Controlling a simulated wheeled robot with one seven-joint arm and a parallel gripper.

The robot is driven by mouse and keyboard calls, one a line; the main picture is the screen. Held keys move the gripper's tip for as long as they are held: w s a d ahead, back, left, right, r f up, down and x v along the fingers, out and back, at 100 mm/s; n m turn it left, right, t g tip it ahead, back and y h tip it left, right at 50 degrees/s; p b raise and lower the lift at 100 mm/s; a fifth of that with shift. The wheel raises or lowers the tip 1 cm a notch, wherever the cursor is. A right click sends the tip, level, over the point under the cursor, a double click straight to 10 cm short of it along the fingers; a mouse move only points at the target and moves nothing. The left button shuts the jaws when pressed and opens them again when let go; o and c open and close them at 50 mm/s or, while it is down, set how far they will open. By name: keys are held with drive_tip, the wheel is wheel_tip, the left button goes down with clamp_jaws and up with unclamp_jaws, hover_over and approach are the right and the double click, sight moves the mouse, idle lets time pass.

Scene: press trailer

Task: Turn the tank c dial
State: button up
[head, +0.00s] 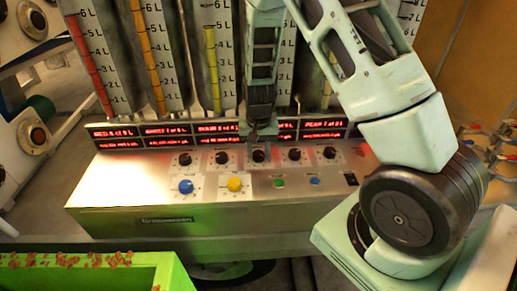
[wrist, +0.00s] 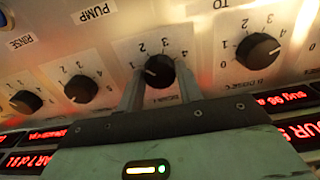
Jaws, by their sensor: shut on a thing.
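A row of several black dials runs along the sloped metal control panel (head: 120,190) in the head view. My gripper (head: 260,136) reaches down to the middle black dial (head: 258,155) of that row. In the wrist view, my gripper (wrist: 160,88) has one finger on each side of this dial (wrist: 159,70) and is shut on it. The scale around the dial reads 1 to 4, and its pale pointer mark faces the 1 side. The small name label by the dial is too blurred to read, so I cannot confirm that it is tank c.
Neighbouring black dials (wrist: 81,89) and (wrist: 257,51) stand close on both sides. A blue knob (head: 186,187) and a yellow knob (head: 235,184) sit below the row. Red displays (head: 112,132) and level tubes rise behind. A green crate (head: 175,272) is at front left.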

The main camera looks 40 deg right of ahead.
sight(259, 153)
drive_tip(key=shift+m+p, duration=0.5)
drive_tip(key=shift+m, duration=1.6)
drive_tip(key=o, duration=1)
drive_tip(key=shift+r, duration=0.1)
wheel_tip(259, 153, up, 17)
drive_tip(key=shift+r+b, duration=0.15)
drive_tip(key=shift+b, duration=0.25)
